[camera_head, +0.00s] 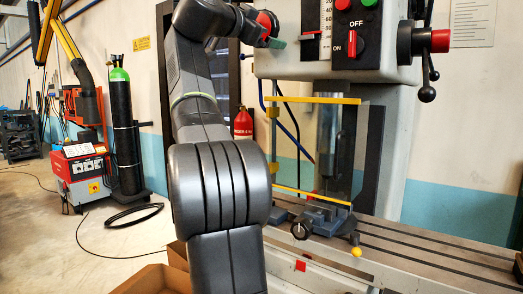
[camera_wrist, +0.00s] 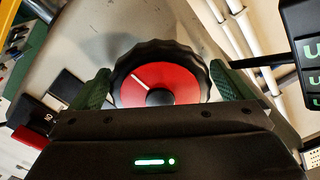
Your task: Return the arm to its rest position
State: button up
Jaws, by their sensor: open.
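My arm (camera_head: 206,130) rises through the middle of the head view and bends right at the top, toward the upper left of the drilling or milling machine. My gripper (camera_wrist: 162,84) is open, with its green fingers on either side of a round knob (camera_wrist: 186,76) in the wrist view. The knob has a black scalloped rim and a red face with a white line. I cannot tell whether the fingers touch its rim. In the head view only a green finger (camera_head: 277,43) shows beside a red and black round part; most of my gripper is hidden.
The machine's control panel (camera_head: 340,50) with red and green buttons is close right of my gripper. A yellow-edged clear guard (camera_head: 310,150) hangs above the slotted table (camera_head: 430,250). A cardboard box (camera_head: 155,280) is low beside my arm. A welder (camera_head: 85,170) and gas cylinder (camera_head: 124,130) stand left.

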jog(key=shift+s+r+n, duration=0.1)
jog(key=shift+s+n, duration=0.05)
jog(key=shift+n, duration=0.35)
jog(key=shift+n+p, duration=0.4)
jog(key=shift+n, duration=0.6)
jog(key=shift+n+p, duration=0.3)
jog(key=shift+n, duration=0.6)
jog(key=n+p, duration=0.2)
jog(key=n, duration=0.3)
jog(key=shift+d, duration=0.15)
jog(key=n+p, duration=0.3)
jog(key=n, duration=0.3)
jog(key=shift+s+d+r+p, duration=0.1)
jog(key=shift+p, duration=0.2)
jog(key=shift+n+p, duration=0.65)
jog(key=shift+n, duration=0.55)
